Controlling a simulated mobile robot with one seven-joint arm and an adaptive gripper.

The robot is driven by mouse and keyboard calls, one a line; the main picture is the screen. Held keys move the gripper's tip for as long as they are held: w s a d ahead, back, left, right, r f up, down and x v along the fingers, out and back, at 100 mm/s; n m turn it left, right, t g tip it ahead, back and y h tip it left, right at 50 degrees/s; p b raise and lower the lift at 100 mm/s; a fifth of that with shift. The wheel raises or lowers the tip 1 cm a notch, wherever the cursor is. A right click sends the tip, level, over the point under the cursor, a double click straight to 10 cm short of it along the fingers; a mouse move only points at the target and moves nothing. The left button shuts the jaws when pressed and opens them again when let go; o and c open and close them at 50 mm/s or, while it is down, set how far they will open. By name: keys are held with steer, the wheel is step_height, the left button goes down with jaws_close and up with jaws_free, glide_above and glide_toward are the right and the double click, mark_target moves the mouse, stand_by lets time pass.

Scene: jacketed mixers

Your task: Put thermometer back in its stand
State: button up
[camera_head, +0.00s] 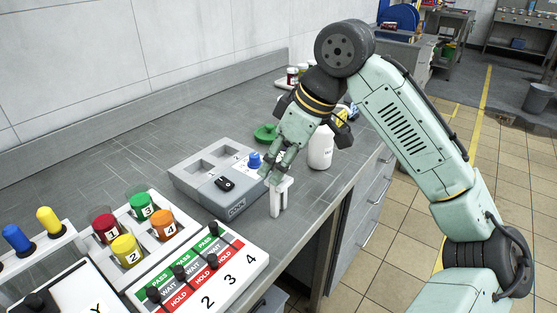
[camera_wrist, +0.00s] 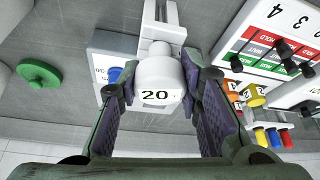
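The white thermometer (camera_wrist: 157,75) with a "20" readout sits between the fingertips of my gripper (camera_wrist: 160,72) in the wrist view. Both finger pads appear to press on the sides of its head. Its white stand (camera_wrist: 160,25) is directly behind it, in line with it. In the head view, my gripper (camera_head: 281,170) points down at the white upright stand (camera_head: 281,200) near the bench's front edge. The fingers cover most of the thermometer there. I cannot tell whether its stem is seated in the stand.
A grey device with a blue knob (camera_head: 254,160) stands just left of the stand. A numbered PASS/WAIT/HOLD board (camera_head: 235,262) and coloured jars (camera_head: 125,248) are nearer. A white bottle (camera_head: 321,148) and green lid (camera_head: 266,133) stand behind. Bare bench (camera_head: 312,190) lies right of the stand.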

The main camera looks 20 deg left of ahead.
steer(key=o, duration=0.5)
steer(key=shift+o, duration=0.4)
steer(key=o, duration=0.4)
steer(key=shift+r+p, duration=2.85)
steer(key=shift+r, duration=0.2)
steer(key=shift+d+f, duration=0.1)
